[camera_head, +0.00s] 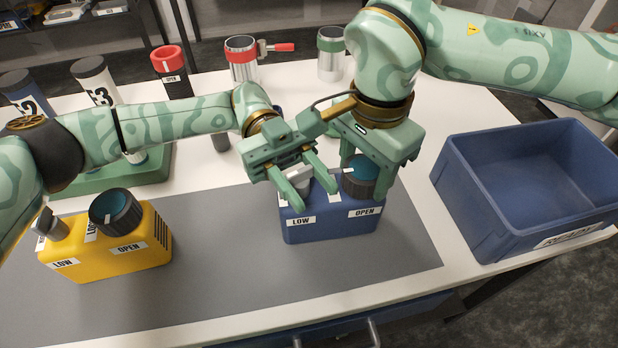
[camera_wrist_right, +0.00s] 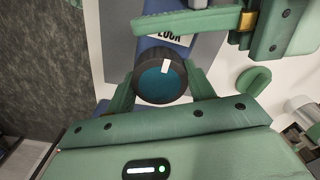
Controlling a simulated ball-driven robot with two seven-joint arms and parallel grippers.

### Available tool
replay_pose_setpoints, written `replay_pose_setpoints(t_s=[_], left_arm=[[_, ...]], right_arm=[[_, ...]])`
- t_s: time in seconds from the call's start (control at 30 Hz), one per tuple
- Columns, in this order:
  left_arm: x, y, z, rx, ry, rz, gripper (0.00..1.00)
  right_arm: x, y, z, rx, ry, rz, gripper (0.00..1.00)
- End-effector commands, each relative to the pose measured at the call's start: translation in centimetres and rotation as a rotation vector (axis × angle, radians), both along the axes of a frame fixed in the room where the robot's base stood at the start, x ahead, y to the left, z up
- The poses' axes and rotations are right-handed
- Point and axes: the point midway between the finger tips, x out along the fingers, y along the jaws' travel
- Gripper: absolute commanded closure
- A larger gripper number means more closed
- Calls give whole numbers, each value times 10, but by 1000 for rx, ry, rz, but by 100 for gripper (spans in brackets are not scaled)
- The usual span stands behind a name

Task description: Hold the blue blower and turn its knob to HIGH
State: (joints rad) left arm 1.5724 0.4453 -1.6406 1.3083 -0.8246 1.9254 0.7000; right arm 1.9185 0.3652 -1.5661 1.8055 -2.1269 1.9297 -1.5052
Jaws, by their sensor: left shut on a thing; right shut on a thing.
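The blue blower (camera_head: 330,226) stands upright on the grey mat, with LOW and OPEN labels facing the front. Its black knob (camera_head: 361,181) with a teal top also shows in the right wrist view (camera_wrist_right: 162,80). The knob's white mark points towards the LOCK label (camera_wrist_right: 168,33) there. My left gripper (camera_head: 312,193) is shut on the blower's grey spout (camera_head: 299,177), partly hidden by the fingers. My right gripper (camera_head: 366,172) comes from above and is shut on the knob, one finger on each side (camera_wrist_right: 162,86).
A yellow blower (camera_head: 150,255) with a similar knob stands at left on the grey mat (camera_head: 225,290). An empty blue crate (camera_head: 475,215) is at right. Red-ringed (camera_head: 241,60) and green-ringed (camera_head: 331,62) metal cylinders stand behind. The mat's front is clear.

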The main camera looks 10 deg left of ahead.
Motion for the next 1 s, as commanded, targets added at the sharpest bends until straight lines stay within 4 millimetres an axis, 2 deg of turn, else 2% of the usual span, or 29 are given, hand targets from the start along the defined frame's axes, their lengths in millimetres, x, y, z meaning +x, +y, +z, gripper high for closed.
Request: replay_pose_setpoints(t_s=[0.2, 0.5, 1.0], left_arm=[[-2, 2, -1, 2, -3, -175, 87], [-4, 6, -2, 3, -2, -350, 87], [-3, 7, -1, 4, 5, -409, 87]], right_arm=[[0, 0, 0, 1, -1, -1, 80], [0, 0, 0, 1, -1, -1, 80], [1, 0, 0, 0, -1, -1, 80]])
